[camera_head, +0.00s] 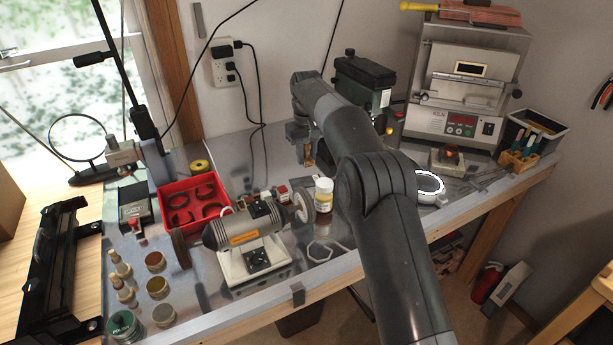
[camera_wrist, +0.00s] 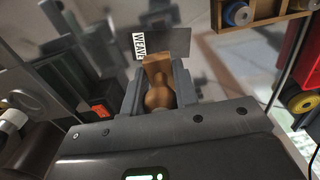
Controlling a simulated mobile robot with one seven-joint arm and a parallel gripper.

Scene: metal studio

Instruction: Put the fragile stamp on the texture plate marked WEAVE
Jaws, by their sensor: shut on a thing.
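In the wrist view, my gripper (camera_wrist: 160,92) is shut on a brown wooden stamp (camera_wrist: 157,72) with a rounded, narrowing body. Just beyond it lies a dark grey plate (camera_wrist: 172,42) with a white label reading WEAVE, the texture plate. In the head view, a small brown piece (camera_head: 308,156), seemingly the stamp, shows below my wrist at the back of the bench. My arm hides part of this area, and the WEAVE plate cannot be made out there.
A dark machine (camera_head: 364,78) stands close to my wrist at the back. A kiln (camera_head: 462,88) is at right. In the wrist view, a wooden rack (camera_wrist: 266,20) is upper right.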

